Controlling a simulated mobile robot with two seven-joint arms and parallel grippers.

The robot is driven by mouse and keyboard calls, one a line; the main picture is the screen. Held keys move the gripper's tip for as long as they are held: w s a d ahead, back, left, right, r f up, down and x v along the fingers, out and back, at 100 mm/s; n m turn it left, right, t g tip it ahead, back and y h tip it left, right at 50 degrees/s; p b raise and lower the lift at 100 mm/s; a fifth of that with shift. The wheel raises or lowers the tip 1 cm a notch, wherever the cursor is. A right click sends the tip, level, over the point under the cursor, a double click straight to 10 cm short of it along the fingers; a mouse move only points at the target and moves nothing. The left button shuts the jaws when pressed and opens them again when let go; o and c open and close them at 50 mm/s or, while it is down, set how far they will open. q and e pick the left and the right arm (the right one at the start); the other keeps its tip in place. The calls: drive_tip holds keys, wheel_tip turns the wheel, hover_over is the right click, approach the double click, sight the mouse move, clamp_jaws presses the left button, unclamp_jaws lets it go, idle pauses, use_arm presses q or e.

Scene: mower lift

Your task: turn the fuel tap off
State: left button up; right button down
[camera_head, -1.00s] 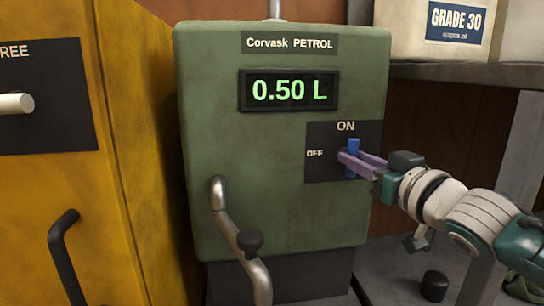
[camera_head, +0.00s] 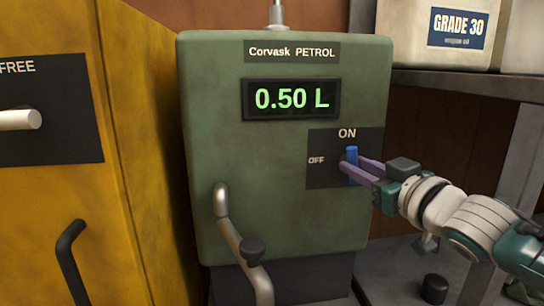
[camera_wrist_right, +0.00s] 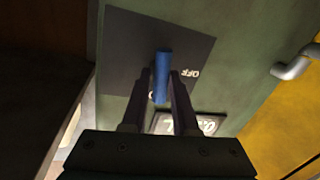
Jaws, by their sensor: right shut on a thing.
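The fuel tap is a blue lever (camera_head: 352,153) on a dark plate (camera_head: 318,176) on the front of the green Corvask PETROL unit (camera_head: 285,150). ON is printed above the lever and OFF to its left. The lever stands upright, towards ON. My right gripper (camera_head: 357,168), with purple fingers, is shut on the lever, one finger on each side. In the right wrist view the blue lever (camera_wrist_right: 162,75) shows between the dark fingers, with OFF to its right. My left gripper is not in view.
The display (camera_head: 291,99) reads 0.50 L. A yellow cabinet (camera_head: 140,170) with a white lever (camera_head: 20,119) is at left. A shelf (camera_head: 460,84) with a GRADE 30 container (camera_head: 430,45) is at right.

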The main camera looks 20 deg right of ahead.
drive_tip(key=n, duration=0.1)
drive_tip(key=n+p, duration=0.2)
drive_tip(key=shift+a+r+g+h, duration=0.1)
drive_tip(key=shift+r+g+h, duration=0.15)
drive_tip(key=shift+g+h, duration=0.05)
drive_tip(key=n+p, duration=0.2)
drive_tip(key=n, duration=0.1)
drive_tip(key=shift+n+g+h, duration=0.3)
drive_tip(key=n+h, duration=0.1)
drive_tip(key=n, duration=0.2)
drive_tip(key=n+g, duration=0.1)
drive_tip(key=n, duration=0.3)
drive_tip(key=shift+a+f+h+p, duration=0.1)
drive_tip(key=shift+a+h+p, duration=0.1)
drive_tip(key=shift+h+p, duration=0.2)
drive_tip(key=c, duration=0.7)
unclamp_jaws()
